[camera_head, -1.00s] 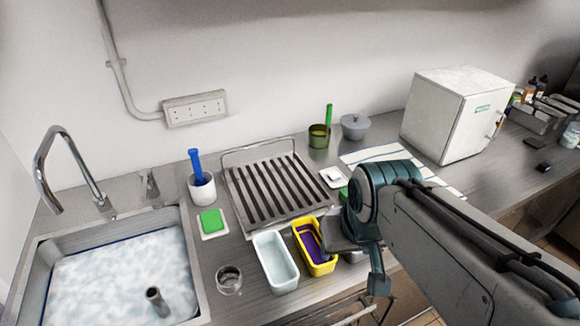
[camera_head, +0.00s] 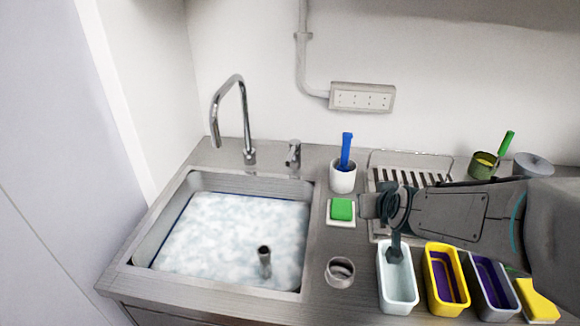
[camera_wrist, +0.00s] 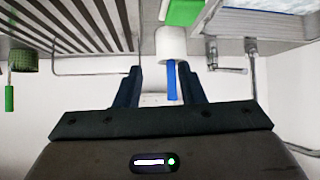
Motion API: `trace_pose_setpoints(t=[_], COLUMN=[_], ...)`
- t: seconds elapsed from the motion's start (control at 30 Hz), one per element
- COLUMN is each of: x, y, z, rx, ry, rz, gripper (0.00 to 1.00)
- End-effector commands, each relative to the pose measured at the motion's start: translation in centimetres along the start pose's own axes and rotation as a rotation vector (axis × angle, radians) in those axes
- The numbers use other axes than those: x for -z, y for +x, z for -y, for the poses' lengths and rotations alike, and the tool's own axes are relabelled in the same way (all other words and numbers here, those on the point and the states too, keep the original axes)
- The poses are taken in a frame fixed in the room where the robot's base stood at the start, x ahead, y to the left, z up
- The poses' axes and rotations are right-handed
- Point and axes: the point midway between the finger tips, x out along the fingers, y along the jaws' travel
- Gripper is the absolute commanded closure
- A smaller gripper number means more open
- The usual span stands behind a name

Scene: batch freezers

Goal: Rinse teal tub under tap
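A pale, faintly teal open tub (camera_head: 398,293) stands upright on the counter, right of the sink; it looks empty. Part of my arm's end overlaps its far rim in the head view; I cannot tell whether they touch. My gripper (camera_wrist: 160,68) is open in the wrist view, its two fingers apart with nothing held between them. Beyond them a blue-handled tool (camera_wrist: 171,82) stands in a white cup. The curved tap (camera_head: 240,110) is behind the sink (camera_head: 150,232), its spout over the left side. Cloudy pale liquid or foam fills the basin.
A yellow tub (camera_head: 432,302) and a grey tub (camera_head: 484,305) with purple inside stand right of the pale tub. A slotted rack (camera_head: 413,167) is behind.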

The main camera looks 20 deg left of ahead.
Motion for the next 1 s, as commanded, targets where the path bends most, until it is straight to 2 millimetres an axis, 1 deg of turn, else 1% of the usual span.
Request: trace_pose_setpoints(t=[0.03,0.1,0.17,0.2,0.27,0.3,0.43,0.5,0.6,0.7,0.83,0.93,1.0], x=[-0.3,0.1,0.6,0.8,1.1,1.3,1.9,2.2,2.5,2.7,3.2,3.8,4.4], y=[2.1,4.1,5.6,6.5,7.6,8.3,9.6,9.7,9.5,9.2,9.3,10.0,10.8], z=[1.3,3.0,4.7,5.9,7.6,8.9,13.0,15.0,17.3,18.7,19.2,19.1,19.1], rx=[-0.007,-0.024,-0.04,-0.051,-0.073,-0.087,-0.135,-0.158,-0.184,-0.199,-0.209,-0.211,-0.21], ry=[-0.035,-0.086,-0.134,-0.168,-0.22,-0.254,-0.367,-0.418,-0.472,-0.504,-0.516,-0.518,-0.517], rz=[-0.032,-0.092,-0.147,-0.185,-0.246,-0.288,-0.428,-0.498,-0.579,-0.629,-0.654,-0.654,-0.653], gripper=[0.64,0.64,0.64,0.64,0.64,0.64,0.64,0.64,0.64,0.64,0.64,0.64,0.64])
